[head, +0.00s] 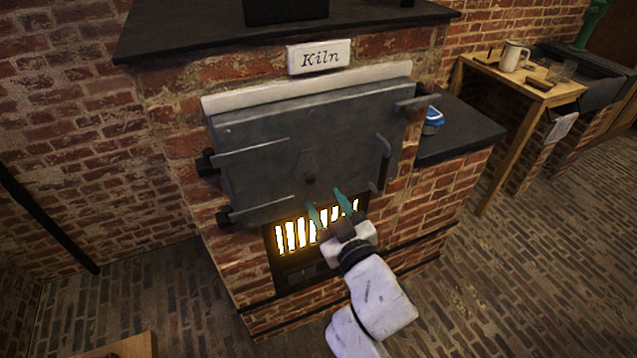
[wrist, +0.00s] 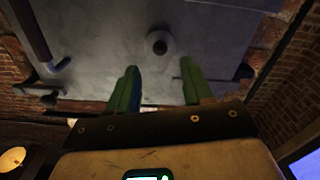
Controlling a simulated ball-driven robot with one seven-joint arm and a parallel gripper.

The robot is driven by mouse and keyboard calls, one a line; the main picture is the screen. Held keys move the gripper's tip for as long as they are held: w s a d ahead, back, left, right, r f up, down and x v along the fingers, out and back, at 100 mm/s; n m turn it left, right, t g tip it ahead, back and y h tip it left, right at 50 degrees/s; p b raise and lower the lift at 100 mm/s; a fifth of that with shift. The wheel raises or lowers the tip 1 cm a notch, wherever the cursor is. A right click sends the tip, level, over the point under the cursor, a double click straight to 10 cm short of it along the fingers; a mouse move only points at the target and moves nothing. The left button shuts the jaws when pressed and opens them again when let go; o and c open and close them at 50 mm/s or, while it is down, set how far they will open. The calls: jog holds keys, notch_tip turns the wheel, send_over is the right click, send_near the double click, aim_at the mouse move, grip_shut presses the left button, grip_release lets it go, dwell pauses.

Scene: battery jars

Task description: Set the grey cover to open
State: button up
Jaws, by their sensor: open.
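The grey cover (head: 308,164) is a small plate on the front of the kiln's grey door (head: 265,150), with a dark round knob (head: 310,179) at its lower end. In the wrist view the knob (wrist: 159,46) sits on a pale rounded part of the cover (wrist: 168,36), just beyond my fingertips. My gripper (head: 326,202) has its green fingers apart and empty, below and in front of the knob. The gripper (wrist: 158,70) also shows in the wrist view, with a gap between the fingers and the knob. Whether a hole lies behind the cover is hidden.
A glowing barred grate (head: 296,234) lies under the door, close to my fingers. A dark upright handle (head: 383,163) stands out at the door's right. Hinge straps (head: 250,151) run along its left. A blue and white item (head: 432,121) rests on the right ledge.

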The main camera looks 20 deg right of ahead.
aim_at(312, 182)
jog(key=w, duration=0.6)
jog(key=shift+w, duration=0.1)
grip_shut()
dwell(0.3)
